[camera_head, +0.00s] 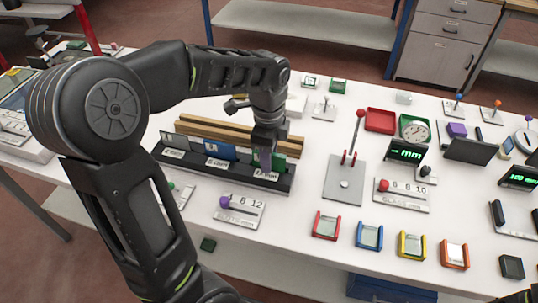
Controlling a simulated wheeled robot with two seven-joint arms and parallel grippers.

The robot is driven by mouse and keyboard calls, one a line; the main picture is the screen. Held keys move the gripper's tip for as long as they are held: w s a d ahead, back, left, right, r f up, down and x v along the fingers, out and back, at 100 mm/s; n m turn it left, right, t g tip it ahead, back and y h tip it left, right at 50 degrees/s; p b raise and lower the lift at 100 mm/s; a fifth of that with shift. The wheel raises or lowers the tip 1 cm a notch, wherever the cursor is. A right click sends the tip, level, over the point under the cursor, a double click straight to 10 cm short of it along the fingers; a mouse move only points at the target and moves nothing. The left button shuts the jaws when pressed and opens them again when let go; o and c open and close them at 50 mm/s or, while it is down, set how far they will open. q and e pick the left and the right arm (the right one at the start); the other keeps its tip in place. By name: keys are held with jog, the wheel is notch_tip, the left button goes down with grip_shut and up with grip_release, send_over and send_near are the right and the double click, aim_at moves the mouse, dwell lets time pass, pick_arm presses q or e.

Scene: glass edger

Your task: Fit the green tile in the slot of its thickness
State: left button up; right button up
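The dark slotted rack (222,178) stands at the left of the white table, with three labelled slots. My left gripper (266,153) points straight down over the rack's right-hand slot. It appears shut on the green tile (279,162), whose green edges show on both sides of the fingers. The tile stands upright at that slot; whether it is fully seated cannot be told, as the fingers cover its middle. A blue tile (220,150) stands in the middle slot and a dark tile (174,143) in the left slot.
Wooden rails (205,129) lie behind the rack. A lever on a grey plate (344,184) stands to its right. Several coloured frames, such as a red one (326,225), line the front edge. A purple-knobbed gauge (240,209) sits in front of the rack.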

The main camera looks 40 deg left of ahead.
pick_arm(q)
jog(key=shift+r, duration=0.1)
notch_tip(320, 180, up, 8)
jog(key=shift+s+f, duration=0.1)
jog(key=shift+f, duration=0.05)
jog(key=shift+f, duration=0.1)
dwell(1.1)
